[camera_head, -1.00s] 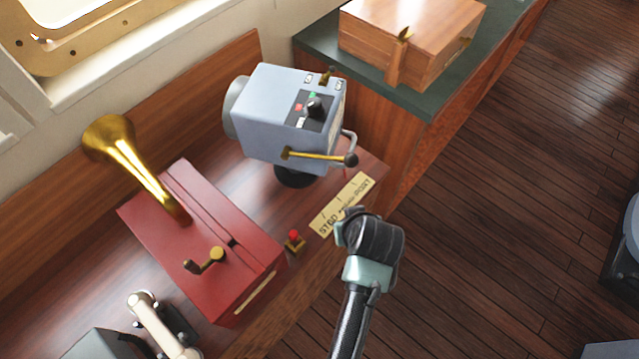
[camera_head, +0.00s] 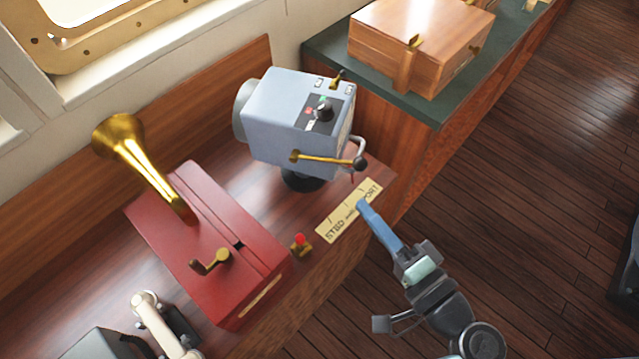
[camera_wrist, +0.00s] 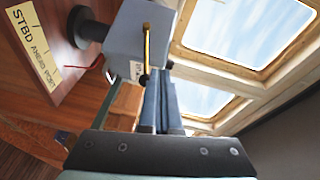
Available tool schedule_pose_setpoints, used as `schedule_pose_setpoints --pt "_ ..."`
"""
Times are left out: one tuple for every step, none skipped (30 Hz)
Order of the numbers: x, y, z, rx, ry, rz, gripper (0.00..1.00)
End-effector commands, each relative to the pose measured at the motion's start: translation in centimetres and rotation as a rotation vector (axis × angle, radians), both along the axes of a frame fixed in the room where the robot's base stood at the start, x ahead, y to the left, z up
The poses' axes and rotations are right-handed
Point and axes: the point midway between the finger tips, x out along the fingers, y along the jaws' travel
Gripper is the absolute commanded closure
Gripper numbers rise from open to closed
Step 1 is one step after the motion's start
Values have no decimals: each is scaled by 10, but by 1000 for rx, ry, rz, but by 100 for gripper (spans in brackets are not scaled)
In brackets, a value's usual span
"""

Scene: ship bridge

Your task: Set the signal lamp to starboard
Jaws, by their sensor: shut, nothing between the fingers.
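The signal lamp (camera_head: 285,120) is a grey-blue box on a dark round base, with its lens facing left toward the windows. A brass lever with a black knob (camera_head: 360,163) and a grey handle project from its right side. A brass plate marked STBD, AHEAD and PORT (camera_head: 348,212) lies on the desk in front of it. In the wrist view the lamp (camera_wrist: 138,38) is ahead, with the plate (camera_wrist: 32,45) at upper left. My gripper (camera_head: 366,208) is shut and empty, its blue fingers over the plate's PORT end, apart from the lamp; it also shows in the wrist view (camera_wrist: 162,85).
A red box with a brass horn (camera_head: 205,240) stands left on the desk. A small red button (camera_head: 300,243) sits between it and the plate. A wooden box (camera_head: 420,45) rests on the green-topped cabinet (camera_head: 325,50) behind.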

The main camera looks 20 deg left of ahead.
Motion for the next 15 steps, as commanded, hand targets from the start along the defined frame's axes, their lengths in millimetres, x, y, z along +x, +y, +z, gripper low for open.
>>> schedule_pose_setpoints --pt "4 9 2 -1 1 5 100" --pt "8 14 2 0 0 5 100" --pt "13 21 2 -1 1 5 100" --pt "17 27 2 -1 0 6 100" --pt "21 32 1 -2 1 6 100" --pt "26 39 1 -1 0 6 100" --pt "30 45 1 -3 0 6 100" --pt "34 50 0 -3 0 5 100" --pt "39 57 0 -2 1 6 100" --pt "42 62 -1 -2 1 6 100" --pt "46 66 -1 -3 0 5 100" --pt "47 73 -2 -4 2 4 100" --pt "40 76 -3 -3 4 3 100" --pt "36 79 -4 -2 5 3 100" --pt "33 83 -5 -3 3 2 100"
